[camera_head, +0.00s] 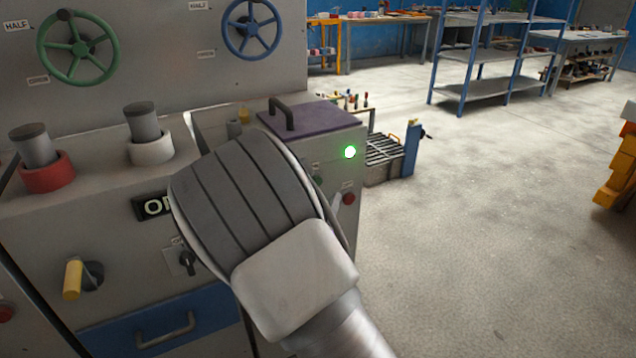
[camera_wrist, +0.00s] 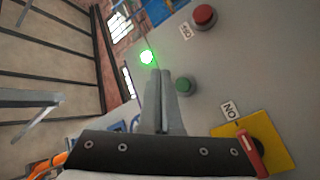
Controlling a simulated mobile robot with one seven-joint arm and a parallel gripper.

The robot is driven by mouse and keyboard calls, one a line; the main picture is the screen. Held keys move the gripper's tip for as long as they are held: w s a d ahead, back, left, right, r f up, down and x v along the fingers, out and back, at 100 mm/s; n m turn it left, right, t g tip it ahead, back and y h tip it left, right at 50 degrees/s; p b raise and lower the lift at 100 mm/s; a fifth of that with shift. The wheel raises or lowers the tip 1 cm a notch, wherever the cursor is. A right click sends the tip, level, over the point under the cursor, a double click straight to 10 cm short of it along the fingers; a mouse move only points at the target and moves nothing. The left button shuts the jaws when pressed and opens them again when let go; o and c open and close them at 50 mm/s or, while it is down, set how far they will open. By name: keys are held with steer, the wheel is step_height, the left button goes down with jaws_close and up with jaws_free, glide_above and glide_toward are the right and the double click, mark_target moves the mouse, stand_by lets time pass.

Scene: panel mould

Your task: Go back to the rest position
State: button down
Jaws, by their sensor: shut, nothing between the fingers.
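My gripper (camera_wrist: 161,73) is shut and empty in the wrist view, its two fingers side by side in front of a grey panel. A green button (camera_wrist: 183,86) is just right of the fingers, and a red button (camera_wrist: 204,16) is farther up. A lit green lamp (camera_wrist: 147,57) shows near the fingertips; I cannot tell whether they touch the panel. In the head view my arm covers the middle and hides most of the gripper. The lit lamp (camera_head: 349,152) and the red button (camera_head: 348,198) show just right of my arm.
A purple lid with a dark handle (camera_head: 318,115) tops the box beside my arm. Left are a red-collared post (camera_head: 48,178), a white-collared post (camera_head: 151,151), a yellow-handled switch (camera_head: 73,279) and a blue drawer (camera_head: 140,325). Open floor (camera_head: 480,220) lies right.

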steer(key=s+d+r+m+g+y, duration=0.5)
steer(key=s+d+r+g+y, duration=0.1)
steer(key=s+d+r+g, duration=0.15)
steer(key=s+d+r+m+g+h, duration=0.1)
steer(key=s+d+r+g, duration=0.15)
steer(key=s, duration=0.55)
steer(key=s+d+r+m+g+p, duration=0.1)
steer(key=s+d, duration=0.3)
steer(key=s, duration=0.4)
steer(key=s+d+r+m+g+h, duration=0.1)
steer(key=s+d+g, duration=0.15)
steer(key=s, duration=0.55)
step_height(320, 180, up, 20)
steer(key=p, duration=2)
steer(key=shift+w+f+n+t, duration=0.2)
steer(key=shift+w+n+t, duration=0.05)
steer(key=shift+n+t, duration=0.1)
